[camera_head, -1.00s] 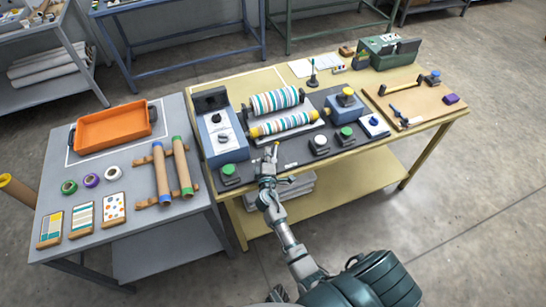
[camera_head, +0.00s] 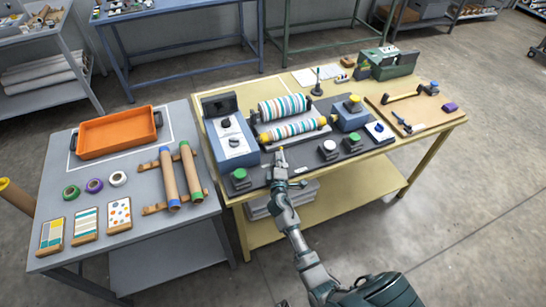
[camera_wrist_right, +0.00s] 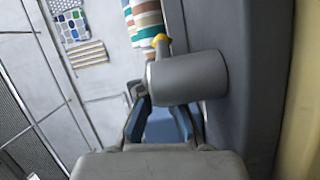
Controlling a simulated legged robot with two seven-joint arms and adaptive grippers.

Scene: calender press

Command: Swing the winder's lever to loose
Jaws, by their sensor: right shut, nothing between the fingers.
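The press rolls, wrapped in striped material (camera_head: 283,107), lie on the dark mat of the yellow bench, with a yellow end on the front roll (camera_head: 295,130). My right gripper (camera_head: 281,164) is at the mat's front edge, just in front of the front roll's left end. It is shut and empty. A small yellowish tip shows beside its fingers; I cannot tell whether this is the winder's lever. In the right wrist view a grey cylinder (camera_wrist_right: 188,77) with a yellow piece (camera_wrist_right: 160,41) stands close before the fingers (camera_wrist_right: 165,125); contact is unclear. My left gripper is out of view.
A blue-grey control unit (camera_head: 230,137) stands left of the rolls, with a green button (camera_head: 239,174) in front. A white-topped button (camera_head: 328,147) and a blue box with a yellow knob (camera_head: 350,117) stand right. The grey table (camera_head: 110,190) adjoins on the left.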

